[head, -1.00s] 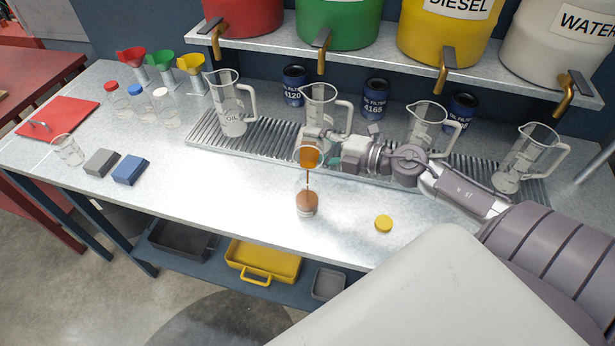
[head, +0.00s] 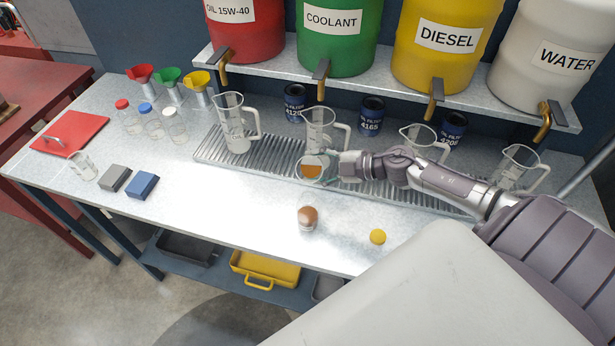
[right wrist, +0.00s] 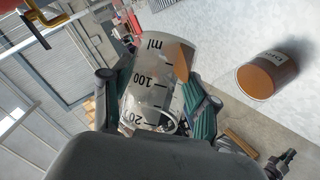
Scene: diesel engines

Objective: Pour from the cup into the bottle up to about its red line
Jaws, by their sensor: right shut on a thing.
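The clear cup (head: 311,168) holds some orange-brown liquid. It also shows in the right wrist view (right wrist: 150,90), with black ml marks and liquid near one end. My right gripper (head: 330,167) is shut on the cup, above the bench and behind the bottle in the head view. The small clear bottle (head: 307,218) stands on the bench with brown liquid in it; the right wrist view shows it at the right (right wrist: 268,75), apart from the cup. I see no stream between them. The red line cannot be made out. My left gripper is out of view.
A yellow cap (head: 378,237) lies right of the bottle. Several measuring jugs, one of them at the left (head: 235,125), stand on the ribbed drip tray (head: 272,158). Grey (head: 114,177) and blue (head: 142,185) blocks lie to the left. The bench front is mostly clear.

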